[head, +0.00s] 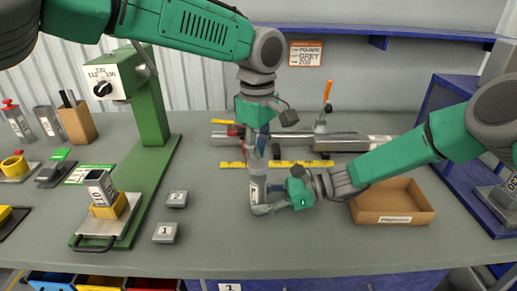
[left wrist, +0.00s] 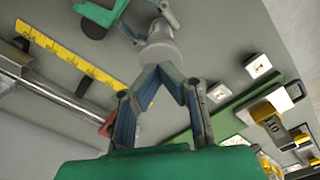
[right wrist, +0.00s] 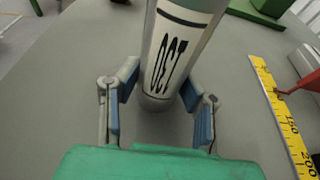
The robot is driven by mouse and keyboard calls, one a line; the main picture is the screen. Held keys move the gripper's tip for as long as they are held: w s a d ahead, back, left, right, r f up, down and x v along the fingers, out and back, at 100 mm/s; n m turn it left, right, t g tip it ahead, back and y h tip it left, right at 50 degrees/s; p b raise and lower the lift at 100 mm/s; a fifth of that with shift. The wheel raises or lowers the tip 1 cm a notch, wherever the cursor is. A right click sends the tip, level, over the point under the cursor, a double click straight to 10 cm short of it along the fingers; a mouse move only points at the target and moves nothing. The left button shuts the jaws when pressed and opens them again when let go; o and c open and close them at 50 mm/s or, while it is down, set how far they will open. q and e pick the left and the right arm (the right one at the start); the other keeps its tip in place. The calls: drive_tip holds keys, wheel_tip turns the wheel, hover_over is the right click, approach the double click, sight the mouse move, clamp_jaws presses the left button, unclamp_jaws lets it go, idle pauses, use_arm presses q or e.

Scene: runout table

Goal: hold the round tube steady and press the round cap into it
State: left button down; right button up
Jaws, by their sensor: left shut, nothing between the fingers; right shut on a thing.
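The round tube (head: 257,188) stands upright near the middle of the table, white-grey with dark lettering. It also shows close up in the right wrist view (right wrist: 175,60). My right gripper (head: 262,207) is shut around the tube's lower part, one finger on each side. My left gripper (head: 258,140) points down over the tube's top, its fingertips together with nothing between them. In the left wrist view a pale grey round end (left wrist: 158,50) lies just beyond these fingertips. I cannot tell the round cap apart from the tube there, nor whether the fingertips touch it.
A green press stand (head: 150,130) with a dial is at left, with a square tube (head: 100,187) in a yellow holder. Small numbered blocks (head: 165,232) lie in front. A metal rail (head: 350,142) and yellow ruler (head: 290,163) run behind. A cardboard tray (head: 393,215) is at right.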

sight(258, 163)
use_arm(q)
drive_tip(key=shift+f, duration=1)
drive_tip(key=shift+r, duration=3.6)
use_arm(e)
drive_tip(key=o, duration=0.9)
drive_tip(key=shift+d, duration=0.1)
